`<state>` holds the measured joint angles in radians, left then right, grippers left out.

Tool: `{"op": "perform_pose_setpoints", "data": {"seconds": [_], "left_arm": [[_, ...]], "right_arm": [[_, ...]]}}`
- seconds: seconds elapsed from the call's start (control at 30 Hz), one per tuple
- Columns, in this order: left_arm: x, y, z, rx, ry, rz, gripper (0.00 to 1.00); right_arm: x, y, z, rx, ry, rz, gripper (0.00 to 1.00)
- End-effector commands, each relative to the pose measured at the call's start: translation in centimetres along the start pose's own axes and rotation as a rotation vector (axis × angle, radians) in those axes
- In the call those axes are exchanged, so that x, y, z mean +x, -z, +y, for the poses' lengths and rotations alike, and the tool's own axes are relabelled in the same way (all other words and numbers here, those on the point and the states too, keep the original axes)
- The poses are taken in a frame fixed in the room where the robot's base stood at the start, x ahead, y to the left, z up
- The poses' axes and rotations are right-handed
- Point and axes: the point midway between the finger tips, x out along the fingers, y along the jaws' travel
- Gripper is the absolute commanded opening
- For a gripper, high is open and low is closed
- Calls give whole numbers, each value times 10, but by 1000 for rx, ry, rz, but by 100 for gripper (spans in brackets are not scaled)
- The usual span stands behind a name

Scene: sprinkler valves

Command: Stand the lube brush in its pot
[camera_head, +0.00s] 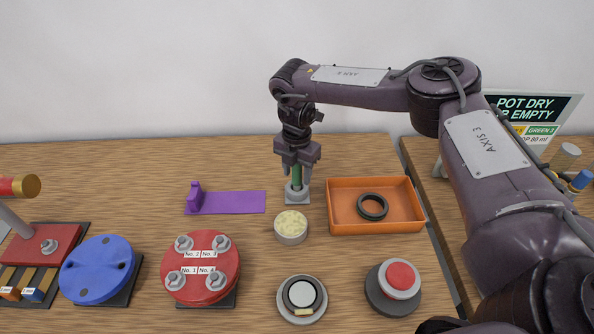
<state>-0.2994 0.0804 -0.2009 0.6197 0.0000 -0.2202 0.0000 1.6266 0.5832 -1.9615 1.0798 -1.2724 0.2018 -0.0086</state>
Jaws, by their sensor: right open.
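The lube brush, seen as a green handle (297,175), stands about upright in a small grey pot (298,196) with a square base. The lower end of the brush is hidden inside the pot. My right gripper (298,166) points straight down over it, open, with its fingers on either side of the upper handle. I cannot tell whether a finger touches the handle. My left gripper is not in view.
A round tin with pale yellow contents (291,227) stands just in front of the pot. An orange tray (345,226) holding a dark ring (372,206) is to the right. A purple stand (226,203) lies left. Several valve parts, including a red disc (203,262), line the front.

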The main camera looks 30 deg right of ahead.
Motion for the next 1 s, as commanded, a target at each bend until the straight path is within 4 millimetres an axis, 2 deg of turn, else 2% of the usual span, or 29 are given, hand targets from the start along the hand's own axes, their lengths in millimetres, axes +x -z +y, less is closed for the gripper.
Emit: {"op": "perform_pose_setpoints", "data": {"seconds": [0.17, 0.33, 0.5, 0.6, 0.8, 1.0], "left_arm": [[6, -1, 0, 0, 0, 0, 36], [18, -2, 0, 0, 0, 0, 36], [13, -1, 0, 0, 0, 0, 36], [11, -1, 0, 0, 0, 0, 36], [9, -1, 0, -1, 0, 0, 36], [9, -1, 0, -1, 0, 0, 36]], "right_arm": [[-16, -1, 1, 1, -4, -1, 46], [-51, 0, 1, 1, -6, -2, 46], [-92, -1, 1, -1, -4, -6, 46], [-108, -1, 1, 0, -3, -5, 46], [-122, 0, 0, -1, -1, -2, 46], [-123, 0, 0, 0, -1, -1, 46]]}}
